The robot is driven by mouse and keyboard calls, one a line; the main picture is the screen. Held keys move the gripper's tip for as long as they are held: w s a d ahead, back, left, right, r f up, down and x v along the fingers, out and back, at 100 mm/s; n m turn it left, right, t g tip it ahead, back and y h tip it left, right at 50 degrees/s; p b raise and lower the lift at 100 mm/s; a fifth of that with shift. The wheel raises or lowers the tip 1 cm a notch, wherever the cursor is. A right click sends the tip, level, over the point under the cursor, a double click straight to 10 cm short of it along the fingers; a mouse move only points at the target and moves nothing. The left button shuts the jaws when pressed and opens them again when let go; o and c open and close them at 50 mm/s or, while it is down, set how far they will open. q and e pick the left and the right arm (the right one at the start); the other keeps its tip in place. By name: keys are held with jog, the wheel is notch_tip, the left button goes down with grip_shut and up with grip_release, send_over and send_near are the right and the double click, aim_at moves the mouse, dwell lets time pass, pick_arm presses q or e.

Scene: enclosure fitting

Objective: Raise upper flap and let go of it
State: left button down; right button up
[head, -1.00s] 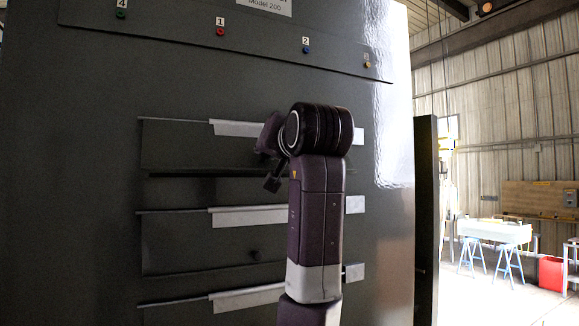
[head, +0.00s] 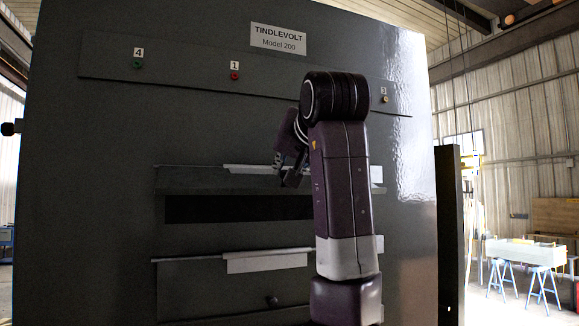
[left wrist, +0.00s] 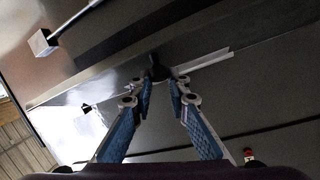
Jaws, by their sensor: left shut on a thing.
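The upper flap (head: 200,181) on the dark cabinet front is swung up and outward. It looks foreshortened, with a dark open slot (head: 235,208) below it. My left gripper (head: 287,176) is at the flap, just right of its middle, partly hidden behind my own wrist. In the left wrist view my left gripper (left wrist: 160,90) has its two blue-padded fingers closed together at the tips on a small dark knob (left wrist: 158,68). The flap's right part is hidden behind my arm. My right gripper is in neither view.
A middle flap (head: 205,288) hangs closed below, with a pale strip (head: 267,262) and a small knob (head: 272,301). Above is a panel with a green indicator (head: 138,65) and a red indicator (head: 235,76). A work table (head: 525,252) stands far right.

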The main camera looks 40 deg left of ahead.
pick_arm(q)
jog(key=shift+s+a+r, duration=0.1)
jog(key=shift+s+r, duration=0.05)
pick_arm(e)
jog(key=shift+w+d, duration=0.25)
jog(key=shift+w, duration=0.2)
pick_arm(q)
jog(key=c, duration=2.1)
grip_release()
jog(key=shift+o, duration=1)
jog(key=shift+s+a, duration=0.2)
jog(key=shift+a, duration=0.05)
jog(key=shift+d, duration=0.3)
jog(key=v, duration=1.1)
jog(key=shift+s+d, duration=0.2)
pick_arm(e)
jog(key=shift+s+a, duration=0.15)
